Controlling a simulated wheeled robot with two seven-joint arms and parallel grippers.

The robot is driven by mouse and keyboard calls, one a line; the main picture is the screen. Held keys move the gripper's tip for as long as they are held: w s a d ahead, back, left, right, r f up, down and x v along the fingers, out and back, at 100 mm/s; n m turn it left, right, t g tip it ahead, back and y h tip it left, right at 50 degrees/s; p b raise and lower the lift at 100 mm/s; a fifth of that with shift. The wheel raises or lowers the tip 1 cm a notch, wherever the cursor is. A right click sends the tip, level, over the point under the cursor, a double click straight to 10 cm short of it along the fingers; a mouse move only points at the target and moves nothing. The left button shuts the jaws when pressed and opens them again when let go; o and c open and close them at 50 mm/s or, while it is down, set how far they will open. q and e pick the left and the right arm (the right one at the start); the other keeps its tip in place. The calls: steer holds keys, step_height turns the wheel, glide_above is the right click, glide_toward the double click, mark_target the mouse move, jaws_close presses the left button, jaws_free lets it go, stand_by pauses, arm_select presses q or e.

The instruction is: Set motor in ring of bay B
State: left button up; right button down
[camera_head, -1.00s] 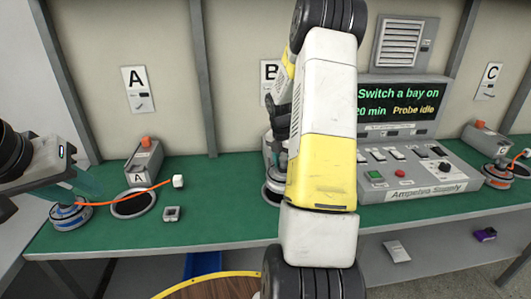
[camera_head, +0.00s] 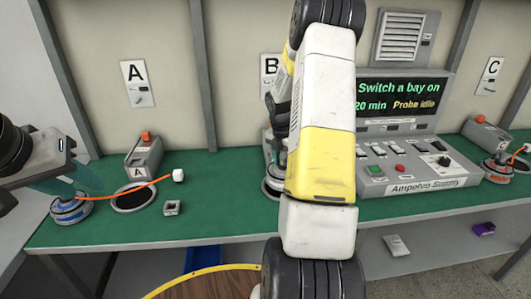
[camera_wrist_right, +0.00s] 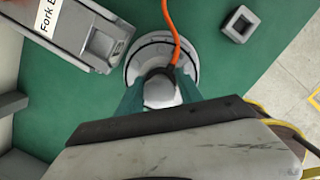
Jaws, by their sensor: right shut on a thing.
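The motor (camera_wrist_right: 158,68) of bay B is a pale round disc with an orange cable, in the right wrist view. My right gripper (camera_wrist_right: 163,92) is shut on its narrow top part, teal fingers on either side. The motor is at the round grey ring (camera_wrist_right: 191,62) beside a grey block labelled "Fork B" (camera_wrist_right: 85,35); I cannot tell whether it is fully seated. In the head view my right arm hides most of bay B; part of its ring (camera_head: 270,190) shows. My left gripper (camera_head: 78,183) is above a blue-banded motor (camera_head: 70,211); its grip is unclear.
Bay A has an empty dark ring (camera_head: 135,198) and a grey block (camera_head: 143,157). An orange cable with a white plug (camera_head: 178,175) crosses it. A small square piece (camera_head: 172,208) lies nearby; another (camera_wrist_right: 238,23) lies near bay B. The supply console (camera_head: 415,165) stands right of my arm.

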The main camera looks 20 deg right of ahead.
steer(key=shift+w+f, duration=0.1)
steer(key=shift+f, duration=0.15)
steer(key=shift+f, duration=0.2)
steer(key=shift+f, duration=0.3)
steer(key=shift+f, duration=0.65)
stand_by(0.7)
steer(key=c, duration=0.7)
jaws_free()
steer(key=shift+f, duration=0.1)
